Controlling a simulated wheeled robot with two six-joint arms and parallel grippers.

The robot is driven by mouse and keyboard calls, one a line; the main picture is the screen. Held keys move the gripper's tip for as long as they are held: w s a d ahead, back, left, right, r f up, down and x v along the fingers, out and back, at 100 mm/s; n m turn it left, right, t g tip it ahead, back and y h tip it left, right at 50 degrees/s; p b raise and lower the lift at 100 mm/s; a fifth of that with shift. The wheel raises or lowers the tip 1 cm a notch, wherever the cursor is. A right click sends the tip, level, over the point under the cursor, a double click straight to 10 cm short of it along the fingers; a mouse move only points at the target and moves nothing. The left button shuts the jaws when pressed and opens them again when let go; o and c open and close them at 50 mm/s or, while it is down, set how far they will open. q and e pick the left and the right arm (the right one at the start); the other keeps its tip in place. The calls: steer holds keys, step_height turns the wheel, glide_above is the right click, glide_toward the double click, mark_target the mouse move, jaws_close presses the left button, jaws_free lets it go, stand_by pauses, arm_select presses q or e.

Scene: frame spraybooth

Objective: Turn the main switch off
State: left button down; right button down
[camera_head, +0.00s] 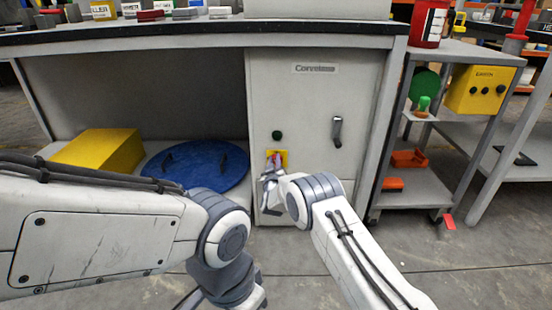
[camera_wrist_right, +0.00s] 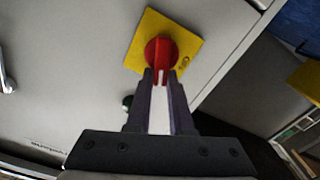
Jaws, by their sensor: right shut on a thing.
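The main switch is a red rotary knob (camera_wrist_right: 160,52) on a yellow square plate (camera_wrist_right: 184,42), mounted on the front of a light grey cabinet. In the head view the yellow plate (camera_head: 283,154) shows below a dark round button, with the knob mostly hidden by my gripper. My right gripper (camera_head: 271,172) is at the switch. In the wrist view its two fingers (camera_wrist_right: 162,80) are shut on the red knob's grip, with a white strip visible between them. My left arm comes in from the left, low in the head view, and its fingers cannot be made out.
The cabinet (camera_head: 310,100) has a dark button (camera_head: 277,135) and a lever handle (camera_head: 337,131). A blue round lid (camera_head: 200,172) and a yellow box (camera_head: 100,150) lie on the shelf to the left. A grey cart (camera_head: 425,185) stands to the right.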

steer(key=shift+a+f+n+p, duration=0.25)
steer(key=shift+f+n, duration=0.15)
steer(key=shift+n, duration=1.8)
steer(key=shift+a+f+n+p, duration=0.15)
steer(key=shift+f+n, duration=0.25)
steer(key=shift+n, duration=1.8)
steer(key=shift+a+f+n+p, duration=0.15)
steer(key=shift+a+f+n, duration=0.2)
steer(key=shift+n, duration=1.85)
steer(key=shift+f, duration=0.1)
steer(key=c, duration=0.8)
jaws_free()
